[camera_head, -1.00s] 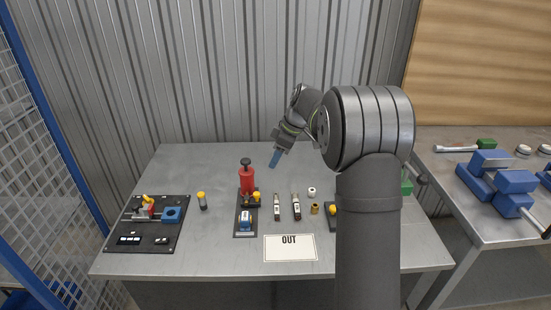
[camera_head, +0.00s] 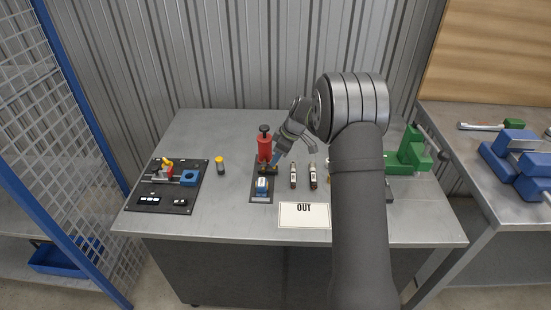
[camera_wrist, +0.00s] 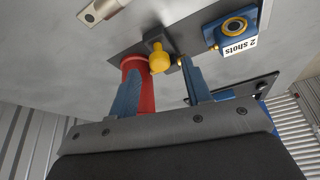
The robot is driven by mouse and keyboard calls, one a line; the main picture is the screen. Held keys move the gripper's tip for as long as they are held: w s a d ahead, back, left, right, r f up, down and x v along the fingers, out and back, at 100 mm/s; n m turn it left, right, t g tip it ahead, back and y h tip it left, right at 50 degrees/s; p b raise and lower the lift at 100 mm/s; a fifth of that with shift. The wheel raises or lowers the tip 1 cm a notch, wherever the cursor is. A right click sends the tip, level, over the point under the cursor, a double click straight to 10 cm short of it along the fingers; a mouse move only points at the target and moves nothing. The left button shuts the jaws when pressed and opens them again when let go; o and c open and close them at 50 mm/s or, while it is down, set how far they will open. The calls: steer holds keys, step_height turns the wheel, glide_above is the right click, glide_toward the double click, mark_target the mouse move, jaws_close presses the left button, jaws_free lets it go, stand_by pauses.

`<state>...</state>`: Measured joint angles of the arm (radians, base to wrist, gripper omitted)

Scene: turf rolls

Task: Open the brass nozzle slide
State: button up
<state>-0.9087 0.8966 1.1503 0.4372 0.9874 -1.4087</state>
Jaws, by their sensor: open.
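A red cylinder (camera_head: 265,148) with a black top knob stands on a dark plate (camera_head: 256,198). In the wrist view, a yellow, brass-like round knob (camera_wrist: 159,62) on a dark block sits beside the red cylinder (camera_wrist: 146,90); it seems to be the nozzle slide. My gripper (camera_head: 273,161) is at the red device. In the wrist view its two blue fingers (camera_wrist: 162,66) are apart, with the knob showing between their tips. I cannot tell whether they touch it. A blue block labelled "2 shots" (camera_wrist: 233,32) is on the same plate.
Small labelled pieces (camera_head: 293,176) stand right of the plate. An "OUT" sign (camera_head: 304,215) lies in front. A green vise (camera_head: 408,155) is at right. The table's back left is clear.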

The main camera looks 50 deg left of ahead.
steer(key=shift+x, duration=0.95)
steer(key=shift+c, duration=0.3)
jaws_close()
steer(key=shift+s+d, duration=0.1)
steer(key=shift+o, duration=0.3)
jaws_free()
steer(key=shift+r, duration=0.1)
steer(key=v, duration=1.7)
